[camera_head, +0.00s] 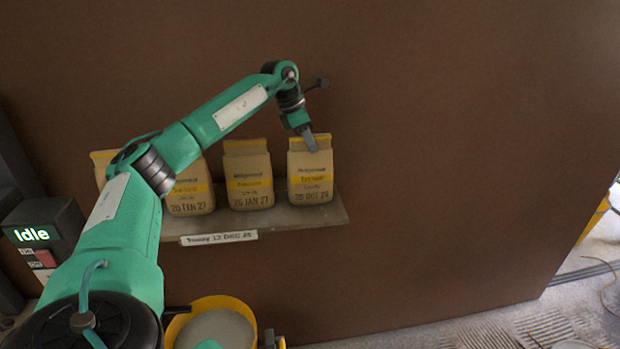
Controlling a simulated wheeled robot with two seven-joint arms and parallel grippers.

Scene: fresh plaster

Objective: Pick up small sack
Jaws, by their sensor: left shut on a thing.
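The left sack (190,196) is partly behind my left arm. The middle sack (248,176) stands clear, with print that looks like "JAN 27". The right sack (310,178) has print that looks like "OCT 26", though it is small. My left gripper (311,143) reaches down from above and is shut on the top of the right sack. That sack is upright and appears to rest on the shelf. My right gripper is out of view.
A label strip (218,237) on the shelf front carries a date, hard to read. A yellow bucket (246,308) with grey content stands below. A box with a lit "Idle" sign (40,236) is at left. The brown wall right of the shelf is clear.

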